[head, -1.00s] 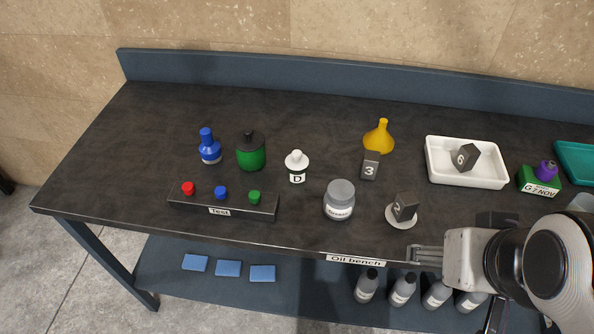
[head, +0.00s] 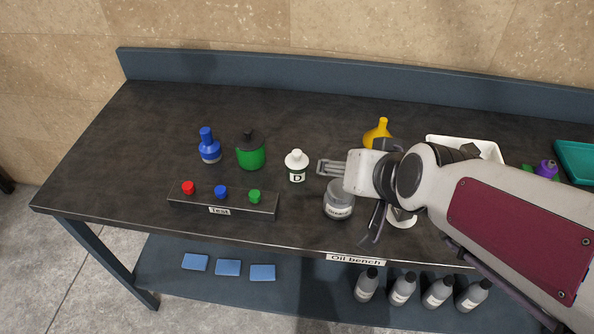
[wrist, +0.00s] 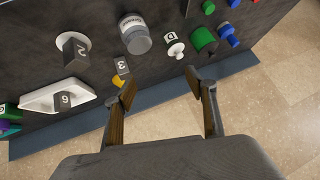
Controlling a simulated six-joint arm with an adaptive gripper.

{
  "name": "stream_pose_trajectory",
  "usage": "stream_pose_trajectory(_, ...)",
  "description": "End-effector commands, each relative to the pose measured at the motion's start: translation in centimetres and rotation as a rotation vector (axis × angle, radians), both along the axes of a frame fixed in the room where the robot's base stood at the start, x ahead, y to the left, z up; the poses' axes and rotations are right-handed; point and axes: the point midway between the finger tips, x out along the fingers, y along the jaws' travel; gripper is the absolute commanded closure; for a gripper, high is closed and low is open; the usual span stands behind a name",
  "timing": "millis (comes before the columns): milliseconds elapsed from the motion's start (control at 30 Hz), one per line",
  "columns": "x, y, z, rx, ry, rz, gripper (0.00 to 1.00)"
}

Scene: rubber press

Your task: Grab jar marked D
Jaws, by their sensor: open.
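In the wrist view, the D jar (wrist: 175,46) is upper centre, beyond the gap between the two open fingers (wrist: 168,90). Nothing is between the fingers.
A grey-lidded jar (head: 339,203) stands close below my gripper. A green jar (head: 250,153) and blue bottle (head: 209,148) stand left. The Test button box (head: 222,207) lies in front. A yellow funnel-shaped thing (head: 377,134) and white tray (head: 487,149) are right.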

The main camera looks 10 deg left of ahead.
Motion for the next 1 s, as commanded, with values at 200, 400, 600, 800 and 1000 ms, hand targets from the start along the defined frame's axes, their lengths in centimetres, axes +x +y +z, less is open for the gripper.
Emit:
stream_pose_trajectory(200, 2.9, 3.5, -1.7, 0.035, -0.043, -0.012, 0.44)
stream_pose_trajectory(400, 5.0, 6.0, -3.6, 0.052, -0.086, -0.043, 0.44)
stream_pose_trajectory(600, 6.7, 8.1, -5.7, 0.045, -0.133, -0.078, 0.44)
stream_pose_trajectory(800, 7.8, 9.7, -8.1, 0.019, -0.185, -0.118, 0.44)
stream_pose_trajectory(1000, 8.3, 10.8, -10.4, -0.027, -0.246, -0.156, 0.44)
